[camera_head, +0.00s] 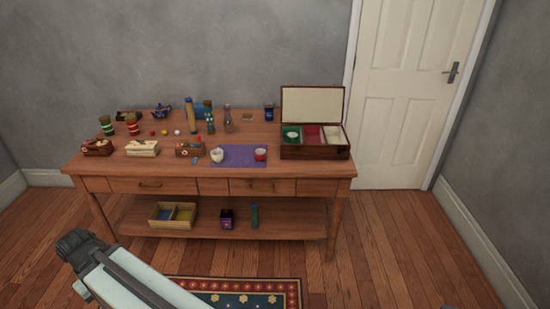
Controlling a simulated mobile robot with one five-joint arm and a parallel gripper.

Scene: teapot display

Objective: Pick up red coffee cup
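A small red cup (260,155) stands upright on the right part of a purple mat (238,158), near the front edge of the wooden table (210,177). A white cup (217,155) stands on the left part of the same mat. My arm shows at the bottom left, well in front of the table and far from the cups. The end of my arm (76,243) is dark and small in the picture. Its fingers cannot be made out, so whether it is open or shut is unclear.
An open box with compartments (315,152) stands right of the red cup. Bottles (209,118), a blue teapot (162,110) and small boxes (143,149) fill the left and back. A rug (245,292) lies on the floor before the table.

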